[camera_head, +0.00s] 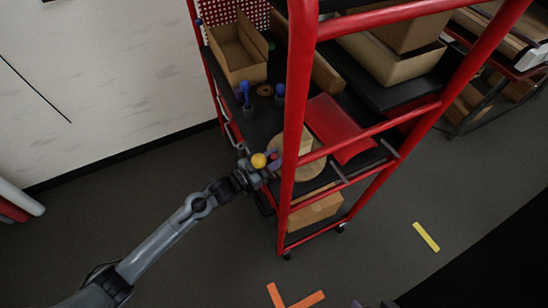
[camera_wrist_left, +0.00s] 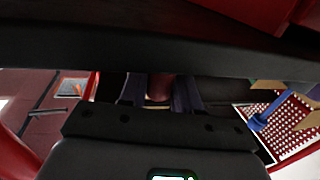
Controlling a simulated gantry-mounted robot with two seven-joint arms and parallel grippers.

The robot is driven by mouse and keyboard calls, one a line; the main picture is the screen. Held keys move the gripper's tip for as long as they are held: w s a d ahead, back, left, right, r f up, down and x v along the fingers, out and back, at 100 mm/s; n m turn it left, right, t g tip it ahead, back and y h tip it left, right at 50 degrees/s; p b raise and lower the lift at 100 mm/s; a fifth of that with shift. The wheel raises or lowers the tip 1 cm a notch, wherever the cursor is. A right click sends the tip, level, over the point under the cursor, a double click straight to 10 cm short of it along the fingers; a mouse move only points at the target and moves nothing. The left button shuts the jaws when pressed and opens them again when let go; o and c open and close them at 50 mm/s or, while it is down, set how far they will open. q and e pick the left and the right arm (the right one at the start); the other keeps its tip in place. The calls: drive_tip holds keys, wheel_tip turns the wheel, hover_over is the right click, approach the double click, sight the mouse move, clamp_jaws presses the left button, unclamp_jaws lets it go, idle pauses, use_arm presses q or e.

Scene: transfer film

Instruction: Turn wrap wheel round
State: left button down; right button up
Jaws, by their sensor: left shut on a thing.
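My left gripper (camera_head: 268,166) reaches the near-left side of the red-framed cart, beside its front post. In the left wrist view, its two fingers (camera_wrist_left: 159,88) are closed around a small reddish-brown knob-like piece (camera_wrist_left: 158,87). A pale tan disc (camera_head: 312,167), which looks like the wrap wheel, lies just behind the post, partly hidden by it. A yellow ball (camera_head: 258,160) shows at the gripper. I cannot tell whether the gripped piece is joined to the disc. Small dark parts at the bottom edge of the head view may be my right gripper (camera_head: 372,304); their opening is unclear.
The red cart (camera_head: 297,90) has posts and rails close to my left arm. Its shelves hold cardboard boxes (camera_head: 238,55), a red sheet (camera_head: 340,128) and blue-handled tools (camera_head: 246,95). A cardboard box (camera_head: 316,210) sits low. Floor in front is open, with orange tape (camera_head: 298,300).

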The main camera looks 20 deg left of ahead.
idle(0.5)
use_arm(q)
drive_tip(key=shift+s+d+r+p, duration=0.15)
drive_tip(key=shift+s+d+p, duration=0.2)
drive_tip(key=shift+p, duration=0.2)
drive_tip(key=shift+d, duration=0.15)
drive_tip(key=shift+s+d+p, duration=0.5)
drive_tip(key=shift+d+p, duration=0.05)
drive_tip(key=shift+p, duration=0.2)
drive_tip(key=shift+s+d+p, duration=0.2)
drive_tip(key=shift+d+p, duration=0.35)
drive_tip(key=shift+d, duration=0.3)
drive_tip(key=shift+s+d+p, duration=0.2)
drive_tip(key=shift+d+p, duration=0.1)
drive_tip(key=shift+d, duration=0.55)
drive_tip(key=shift+d+f, duration=0.15)
drive_tip(key=shift+f, duration=0.05)
